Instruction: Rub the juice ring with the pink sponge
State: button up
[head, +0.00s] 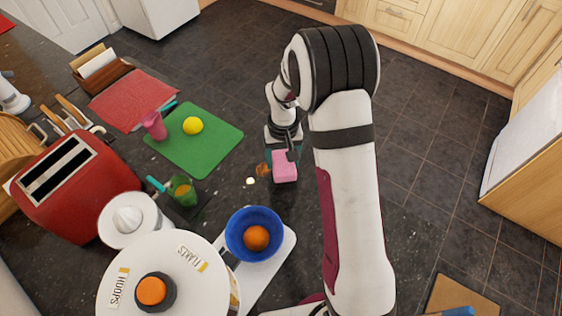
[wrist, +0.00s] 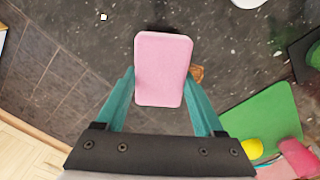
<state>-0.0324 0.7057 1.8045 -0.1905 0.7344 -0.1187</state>
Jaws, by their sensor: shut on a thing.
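The pink sponge (head: 285,167) is held in my gripper (head: 284,154) over the dark speckled counter. In the wrist view the sponge (wrist: 163,68) sits between the two teal fingers of my gripper (wrist: 160,92), which are shut on its sides. An orange-brown patch, the juice ring (head: 263,169), shows on the counter just left of the sponge. In the wrist view a bit of the ring (wrist: 196,73) shows at the sponge's right edge; the sponge hides the rest. I cannot tell whether the sponge touches the counter.
A small pale cube (head: 250,181) is near the ring. A blue bowl (head: 236,238) holding an orange stands in front. The counter edge is close on the right.

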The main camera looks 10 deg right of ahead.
jog(key=shift+r, duration=2.4)
